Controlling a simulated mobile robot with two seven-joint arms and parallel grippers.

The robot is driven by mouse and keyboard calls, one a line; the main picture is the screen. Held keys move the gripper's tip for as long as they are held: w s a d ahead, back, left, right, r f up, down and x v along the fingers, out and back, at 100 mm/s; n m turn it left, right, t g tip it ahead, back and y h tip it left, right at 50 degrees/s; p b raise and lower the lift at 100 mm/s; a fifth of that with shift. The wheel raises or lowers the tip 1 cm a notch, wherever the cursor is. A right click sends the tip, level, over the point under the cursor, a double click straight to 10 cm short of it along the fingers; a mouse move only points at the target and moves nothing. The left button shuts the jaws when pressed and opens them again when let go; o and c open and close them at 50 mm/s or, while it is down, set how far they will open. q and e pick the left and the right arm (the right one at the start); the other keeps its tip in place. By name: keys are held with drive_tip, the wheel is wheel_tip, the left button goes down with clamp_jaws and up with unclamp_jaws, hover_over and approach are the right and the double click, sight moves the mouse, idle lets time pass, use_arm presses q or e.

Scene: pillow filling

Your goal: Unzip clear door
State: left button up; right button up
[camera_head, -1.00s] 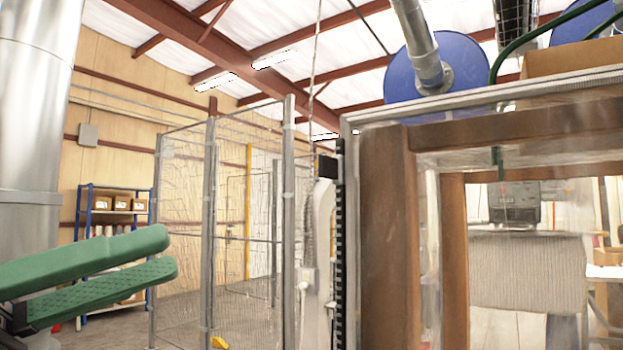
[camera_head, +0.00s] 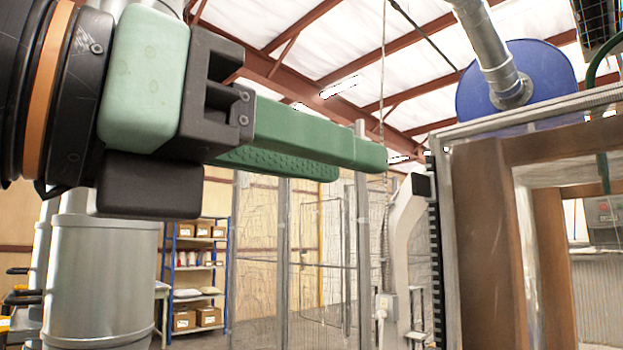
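The clear door appears to be the see-through sheet (camera_head: 527,255) in the brown-framed enclosure (camera_head: 480,250) at the right. I cannot make out a zipper or its pull. A dark toothed strip (camera_head: 436,265) runs upright along the enclosure's left edge; I cannot tell what it is. My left gripper (camera_head: 362,158) reaches in from the upper left with green fingers pointing right. Its tips are left of the enclosure in the picture, and it holds nothing visible. The textured inner face of one finger shows, so the fingers look apart. My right gripper is not in view.
A pale machine column (camera_head: 403,235) stands just left of the enclosure. Wire mesh fencing (camera_head: 258,275) and a blue shelf with boxes (camera_head: 197,270) stand farther back. A blue drum (camera_head: 548,75) with a metal pipe (camera_head: 487,50) is above the enclosure.

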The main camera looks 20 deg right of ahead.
sight(413, 182)
use_arm(q)
drive_tip(key=p+x, duration=0.2)
drive_tip(key=x, duration=0.7)
drive_tip(key=shift+w+d+p, duration=0.1)
drive_tip(key=shift+d+p, duration=0.3)
clamp_jaws()
idle(0.9)
